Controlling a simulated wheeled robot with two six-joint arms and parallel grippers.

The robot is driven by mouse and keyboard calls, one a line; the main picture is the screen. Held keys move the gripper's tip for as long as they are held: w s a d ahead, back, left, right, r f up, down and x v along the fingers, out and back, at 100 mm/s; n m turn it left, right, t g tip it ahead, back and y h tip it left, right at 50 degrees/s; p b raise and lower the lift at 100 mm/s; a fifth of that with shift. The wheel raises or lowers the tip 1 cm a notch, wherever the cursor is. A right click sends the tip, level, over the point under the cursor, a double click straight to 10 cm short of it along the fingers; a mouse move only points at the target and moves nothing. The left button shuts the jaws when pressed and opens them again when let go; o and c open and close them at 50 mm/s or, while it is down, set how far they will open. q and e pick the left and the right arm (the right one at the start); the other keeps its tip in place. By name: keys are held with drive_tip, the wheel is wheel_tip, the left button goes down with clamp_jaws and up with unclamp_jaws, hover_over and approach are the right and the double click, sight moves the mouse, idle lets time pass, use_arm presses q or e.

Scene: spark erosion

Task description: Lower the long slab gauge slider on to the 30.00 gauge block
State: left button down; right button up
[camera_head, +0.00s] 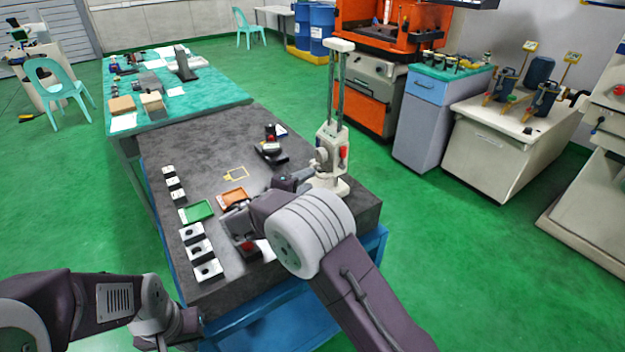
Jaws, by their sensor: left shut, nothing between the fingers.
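A tall height gauge with twin columns stands upright at the right of the dark surface plate (215,150). Its pale slider (328,148) with a red part sits low on the columns, above the base. My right gripper (292,181) is close to the left of the gauge, partly covered by my own wrist. I cannot tell whether it touches the gauge or how its fingers stand. My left gripper (190,326) is shut and empty, low at the table's near left corner. Several gauge blocks lie on the plate, but I cannot read which is the 30.00 one.
A green tray (196,212) and an orange tray (234,197) lie mid-plate. Black-and-white blocks (205,269) line the left edge. A dark instrument (270,152) lies toward the back. The plate's back left is clear. A teal bench (215,96) stands behind.

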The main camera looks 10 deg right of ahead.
drive_tip(key=v, duration=0.5)
drive_tip(key=shift+s+a, duration=0.15)
drive_tip(key=shift+s, duration=0.05)
